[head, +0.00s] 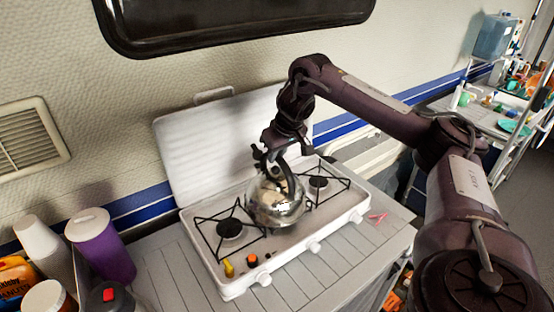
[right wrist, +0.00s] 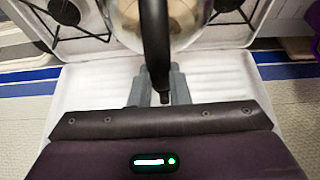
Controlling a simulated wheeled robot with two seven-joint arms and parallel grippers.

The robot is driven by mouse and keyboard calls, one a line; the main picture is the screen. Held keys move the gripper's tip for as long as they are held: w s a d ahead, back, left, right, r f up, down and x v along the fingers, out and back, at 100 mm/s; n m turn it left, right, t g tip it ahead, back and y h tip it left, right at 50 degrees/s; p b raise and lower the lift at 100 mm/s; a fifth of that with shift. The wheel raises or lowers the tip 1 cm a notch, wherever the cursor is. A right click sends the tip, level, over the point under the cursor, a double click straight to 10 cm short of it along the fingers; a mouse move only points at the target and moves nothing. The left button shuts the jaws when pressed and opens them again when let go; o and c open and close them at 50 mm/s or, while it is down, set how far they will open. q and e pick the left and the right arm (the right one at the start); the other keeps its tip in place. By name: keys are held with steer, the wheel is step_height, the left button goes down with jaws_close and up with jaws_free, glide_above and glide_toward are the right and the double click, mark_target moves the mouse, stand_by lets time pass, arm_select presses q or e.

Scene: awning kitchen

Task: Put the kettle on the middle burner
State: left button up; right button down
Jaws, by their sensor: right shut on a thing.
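A shiny metal kettle (head: 276,202) with a dark handle is over the middle of the white stove (head: 236,284), between the left burner (head: 230,228) and the right burner (head: 318,182). It hides the middle burner, and I cannot tell whether its base touches the grate. My right gripper (head: 272,158) comes down from above and is shut on the kettle's handle. In the right wrist view the black handle (right wrist: 155,45) runs between the grey fingers (right wrist: 158,88), with the kettle's metal body (right wrist: 190,18) beyond. My left gripper is not in view.
The stove's raised white lid (head: 195,150) stands behind it against the wall. A purple cup (head: 105,250), a white cup stack (head: 40,240) and other containers stand at the left. Grey slatted counter (head: 170,270) is clear left of the stove. A pink item (head: 377,218) lies at the right.

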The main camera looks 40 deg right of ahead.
steer(key=shift+d+f, duration=0.1)
steer(key=shift+f, duration=0.35)
steer(key=c, duration=1.4)
jaws_free()
steer(key=shift+o, duration=0.2)
steer(key=shift+s+r, duration=0.15)
steer(key=shift+r, duration=0.3)
steer(key=p+v, duration=0.7)
steer(key=v, duration=0.4)
